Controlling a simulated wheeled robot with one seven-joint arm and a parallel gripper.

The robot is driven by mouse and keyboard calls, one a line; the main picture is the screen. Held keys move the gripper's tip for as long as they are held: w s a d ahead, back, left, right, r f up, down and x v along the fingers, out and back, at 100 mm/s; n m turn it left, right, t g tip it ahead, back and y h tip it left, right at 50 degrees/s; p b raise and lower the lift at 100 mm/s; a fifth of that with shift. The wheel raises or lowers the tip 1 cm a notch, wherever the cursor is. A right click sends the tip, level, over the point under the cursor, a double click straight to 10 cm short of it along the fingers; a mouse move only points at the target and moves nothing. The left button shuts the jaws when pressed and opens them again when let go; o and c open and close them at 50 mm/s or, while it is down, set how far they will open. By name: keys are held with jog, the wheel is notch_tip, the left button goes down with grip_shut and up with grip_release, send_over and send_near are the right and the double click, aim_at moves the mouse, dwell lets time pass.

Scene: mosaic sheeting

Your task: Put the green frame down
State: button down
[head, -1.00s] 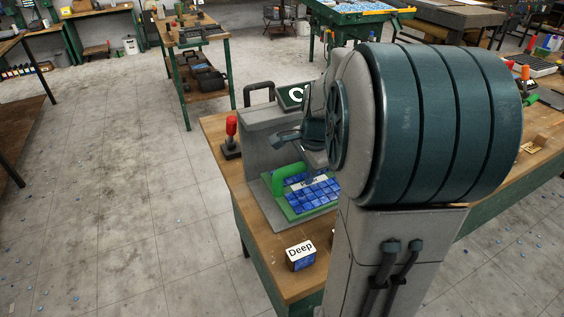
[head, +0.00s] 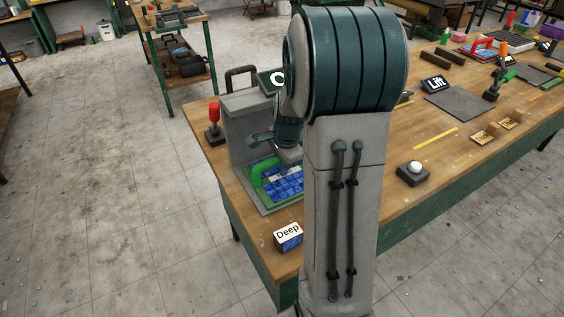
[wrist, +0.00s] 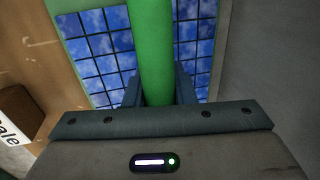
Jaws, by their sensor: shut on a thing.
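The green frame (head: 258,179) has a thick green handle bar and a thin green rim, with blue square tiles (head: 286,184) inside the rim. It is over the grey base plate of a grey stand at the left end of the wooden bench; I cannot tell if it touches the plate. My gripper (wrist: 158,92) is shut on the green handle bar, which shows in the wrist view (wrist: 151,40) running between its fingers. In the head view my arm hides the frame's right side and much of the gripper.
The grey stand's upright wall (head: 243,118) is close behind the frame. A red-handled tool (head: 214,122) stands left of it, and a block marked "Deep" (head: 288,236) in front. Right of my arm are a black button box (head: 413,173), a dark mat (head: 459,106) and a "Lift" sign (head: 435,84).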

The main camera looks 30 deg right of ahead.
aim_at(285, 177)
jog(key=shift+f, duration=0.15)
jog(key=c, duration=1.2)
grip_release()
jog(key=v, duration=1.1)
jog(key=s+a+n, duration=1.3)
jog(key=s+n, duration=0.4)
jog(key=shift+a+n+t, duration=0.3)
jog(key=shift+a, duration=0.1)
